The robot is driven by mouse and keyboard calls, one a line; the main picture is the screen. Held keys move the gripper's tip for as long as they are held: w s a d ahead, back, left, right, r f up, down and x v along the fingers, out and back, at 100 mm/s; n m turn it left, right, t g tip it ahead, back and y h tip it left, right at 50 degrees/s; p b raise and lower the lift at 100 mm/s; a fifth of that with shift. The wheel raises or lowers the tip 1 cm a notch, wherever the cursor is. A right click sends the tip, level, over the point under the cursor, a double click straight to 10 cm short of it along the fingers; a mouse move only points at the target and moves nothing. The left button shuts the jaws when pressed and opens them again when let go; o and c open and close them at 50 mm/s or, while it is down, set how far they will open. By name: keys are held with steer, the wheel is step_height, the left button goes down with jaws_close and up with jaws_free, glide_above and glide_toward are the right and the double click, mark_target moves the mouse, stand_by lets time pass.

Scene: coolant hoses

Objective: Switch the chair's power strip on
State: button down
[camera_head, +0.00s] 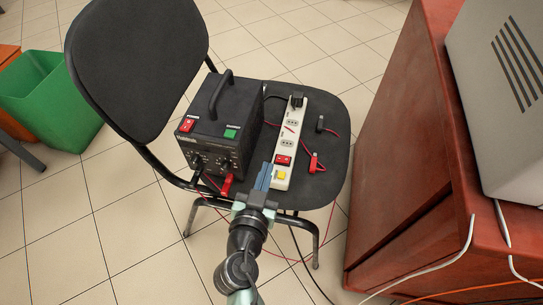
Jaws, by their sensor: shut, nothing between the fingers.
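The white power strip (289,142) lies lengthwise on the black seat of the chair (333,150). A black plug (296,100) sits at its far end. A red rocker switch (283,160) is near its close end, with a yellow square (281,175) below it. I cannot tell the switch's position at this size. My gripper (264,174) is shut and empty, its blue-grey fingers just left of the strip's near end, beside the switch. I cannot tell whether the fingers touch the strip.
A black power unit (219,127) with a handle, red and green switches stands left of the strip. Red (314,163) and black (320,123) clips lie right of it. A reddish cabinet (400,170) stands right, a green bin (50,100) left. Cables hang in front.

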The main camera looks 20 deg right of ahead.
steer(key=v, duration=0.3)
steer(key=shift+a, duration=0.2)
stand_by(0.4)
